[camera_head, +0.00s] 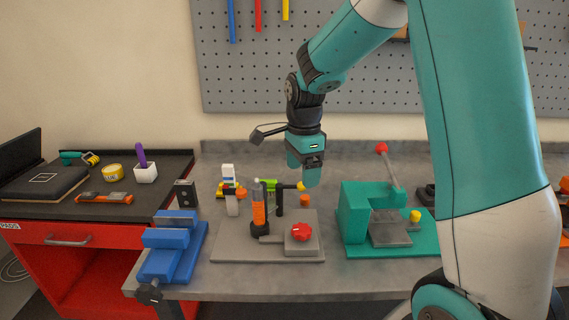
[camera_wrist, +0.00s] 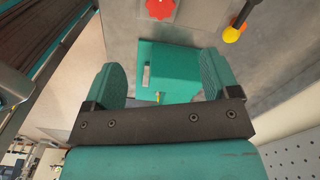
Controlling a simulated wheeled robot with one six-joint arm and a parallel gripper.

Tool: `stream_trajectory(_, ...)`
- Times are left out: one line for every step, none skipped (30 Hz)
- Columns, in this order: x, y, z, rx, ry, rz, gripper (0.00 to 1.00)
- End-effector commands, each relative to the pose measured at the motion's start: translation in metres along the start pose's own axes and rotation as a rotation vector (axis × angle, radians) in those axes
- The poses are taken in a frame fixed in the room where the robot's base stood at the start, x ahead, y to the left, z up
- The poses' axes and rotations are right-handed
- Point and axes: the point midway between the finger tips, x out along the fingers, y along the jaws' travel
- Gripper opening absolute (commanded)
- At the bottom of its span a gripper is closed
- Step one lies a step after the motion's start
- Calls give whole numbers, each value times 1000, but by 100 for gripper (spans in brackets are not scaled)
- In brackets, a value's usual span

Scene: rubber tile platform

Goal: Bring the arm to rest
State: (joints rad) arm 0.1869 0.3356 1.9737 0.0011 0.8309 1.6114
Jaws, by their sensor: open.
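My gripper (camera_head: 302,176) hangs at the end of my teal arm over the grey workbench (camera_head: 240,279), with its fingers pointing down. It is behind the grey fixture with a red knob (camera_head: 301,232) and left of the teal press (camera_head: 353,215). In the wrist view my gripper (camera_wrist: 161,66) shows two teal fingers spread wide apart. Nothing is held between them. A teal plate (camera_wrist: 180,62) shows beyond the gap, below the fingers.
A blue vise (camera_head: 172,250) stands at the bench's front left. An orange-filled tube (camera_head: 258,214) stands on the fixture. The press's red-tipped lever (camera_head: 381,148) rises right of my gripper. A red tool cart (camera_head: 85,259) is at the left; a pegboard (camera_head: 300,60) is behind.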

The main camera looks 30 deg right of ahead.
Motion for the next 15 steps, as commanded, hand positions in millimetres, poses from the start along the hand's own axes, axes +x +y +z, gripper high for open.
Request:
stream_trajectory(0, 0, 0, 0, 0, 0, 82)
stream_trajectory(0, 0, 0, 0, 0, 0, 82)
stream_trajectory(0, 0, 0, 0, 0, 0, 82)
stream_trajectory(0, 0, 0, 0, 0, 0, 82)
stream_trajectory(0, 0, 0, 0, 0, 0, 82)
stream_trajectory(0, 0, 1, -7, -1, -1, 82)
stream_trajectory(-1, 2, 3, -22, -3, -2, 82)
stream_trajectory(-3, 4, 6, -50, -7, -5, 82)
stream_trajectory(-6, 9, 13, -108, -14, -8, 82)
stream_trajectory(-9, 14, 20, -171, -23, -14, 82)
stream_trajectory(-13, 21, 29, -251, -33, -20, 82)
stream_trajectory(-19, 33, 43, -384, -51, -32, 82)
stream_trajectory(-23, 44, 55, -498, -65, -44, 82)
stream_trajectory(-28, 57, 67, -626, -80, -56, 82)
stream_trajectory(-34, 76, 83, -807, -102, -76, 82)
